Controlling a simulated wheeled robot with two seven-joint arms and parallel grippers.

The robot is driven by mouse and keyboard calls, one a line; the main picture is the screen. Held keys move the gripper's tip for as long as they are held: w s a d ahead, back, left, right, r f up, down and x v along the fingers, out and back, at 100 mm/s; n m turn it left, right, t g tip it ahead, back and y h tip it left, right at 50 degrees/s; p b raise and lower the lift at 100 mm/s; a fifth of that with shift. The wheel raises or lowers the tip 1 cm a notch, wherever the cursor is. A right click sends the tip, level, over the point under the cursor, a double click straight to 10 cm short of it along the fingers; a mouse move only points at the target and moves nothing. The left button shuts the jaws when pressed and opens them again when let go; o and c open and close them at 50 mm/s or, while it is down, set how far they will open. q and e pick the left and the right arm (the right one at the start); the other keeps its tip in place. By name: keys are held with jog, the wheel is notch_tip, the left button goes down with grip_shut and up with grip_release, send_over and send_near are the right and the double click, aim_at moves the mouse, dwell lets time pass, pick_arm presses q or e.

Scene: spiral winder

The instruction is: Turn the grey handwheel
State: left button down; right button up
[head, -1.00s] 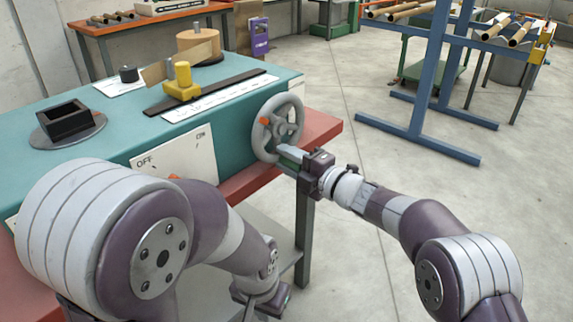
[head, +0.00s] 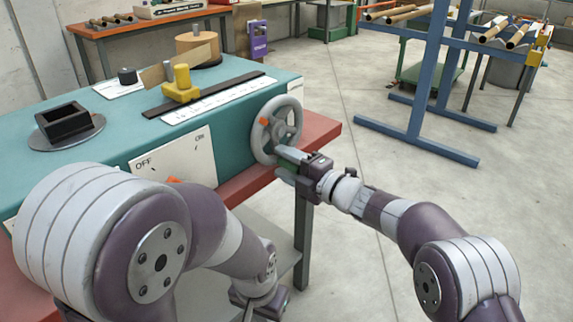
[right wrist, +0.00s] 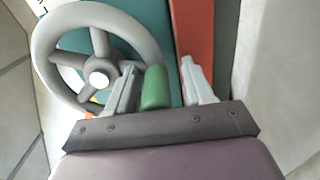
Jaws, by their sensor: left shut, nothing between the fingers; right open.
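The grey handwheel (head: 276,130) is on the end of the teal machine, with an orange mark on its rim at the left side. It also shows in the right wrist view (right wrist: 97,78). A green handle (right wrist: 155,88) stands out near the wheel's rim. My right gripper (head: 285,162) is open at the wheel's lower right. In the right wrist view its fingers (right wrist: 163,85) are on either side of the green handle, with a gap visible on the right. My left gripper (head: 258,298) is shut and empty, low beside the bench, partly hidden by my arm and the picture edge.
The teal machine (head: 110,130) has an OFF plate (head: 180,165) on its front. A yellow clamp (head: 181,84) and a black square block (head: 68,122) are on top. A blue rack (head: 432,100) stands to the right; the floor between is clear.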

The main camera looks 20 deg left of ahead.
jog(key=p+v, duration=0.2)
jog(key=v, duration=1)
jog(key=shift+d, duration=0.35)
